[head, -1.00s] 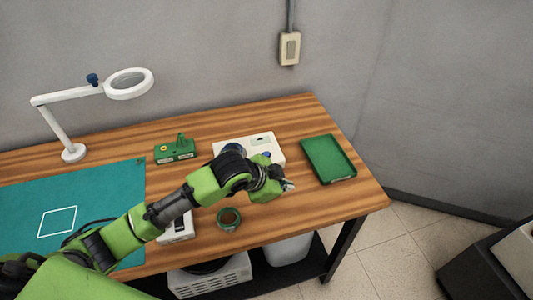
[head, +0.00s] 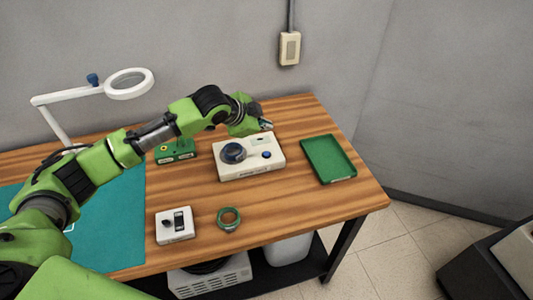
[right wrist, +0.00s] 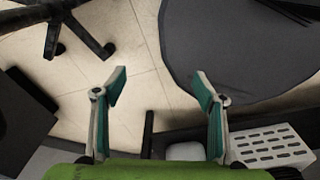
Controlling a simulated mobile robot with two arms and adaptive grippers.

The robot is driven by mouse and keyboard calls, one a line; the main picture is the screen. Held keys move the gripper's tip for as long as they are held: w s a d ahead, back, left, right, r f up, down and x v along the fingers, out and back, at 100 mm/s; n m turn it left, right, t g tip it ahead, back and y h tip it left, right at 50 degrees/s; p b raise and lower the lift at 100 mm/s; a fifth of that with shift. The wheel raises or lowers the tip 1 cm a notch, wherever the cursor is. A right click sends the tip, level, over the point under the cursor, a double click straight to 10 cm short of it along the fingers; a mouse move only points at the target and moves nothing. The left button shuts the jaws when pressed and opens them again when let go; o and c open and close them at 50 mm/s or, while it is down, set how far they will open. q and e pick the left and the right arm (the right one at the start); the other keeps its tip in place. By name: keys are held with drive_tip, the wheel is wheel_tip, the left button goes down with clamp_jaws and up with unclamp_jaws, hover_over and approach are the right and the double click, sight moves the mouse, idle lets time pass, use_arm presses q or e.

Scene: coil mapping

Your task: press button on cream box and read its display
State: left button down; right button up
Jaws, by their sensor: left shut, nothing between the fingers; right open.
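The cream box (head: 271,164) lies on the wooden table, right of centre in the head view. Its top carries a dark round piece (head: 233,153) at the left, a blue button (head: 266,154) at the right, and a small display (head: 263,140) behind the button. Any reading on the display is too small to make out. My left gripper (head: 266,125) is shut and empty, just behind the box's back edge and apart from the button. My right gripper (right wrist: 160,88) is open and empty in the right wrist view, with floor behind it.
A green tray (head: 328,176) lies to the right of the cream box. A green block (head: 174,158) stands to its left, partly behind my arm. A magnifier lamp (head: 130,92) stands at the back left.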

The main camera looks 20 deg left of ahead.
use_arm(q)
drive_tip(key=shift+f, duration=0.1)
drive_tip(key=b, duration=0.8)
hover_over(265, 155)
wheel_tip(265, 155, down, 7)
drive_tip(key=shift+w+r, duration=0.1)
drive_tip(key=shift+r, duration=0.05)
drive_tip(key=shift+f, duration=0.95)
drive_tip(key=shift+f, duration=0.1)
drive_tip(key=shift+f, duration=0.3)
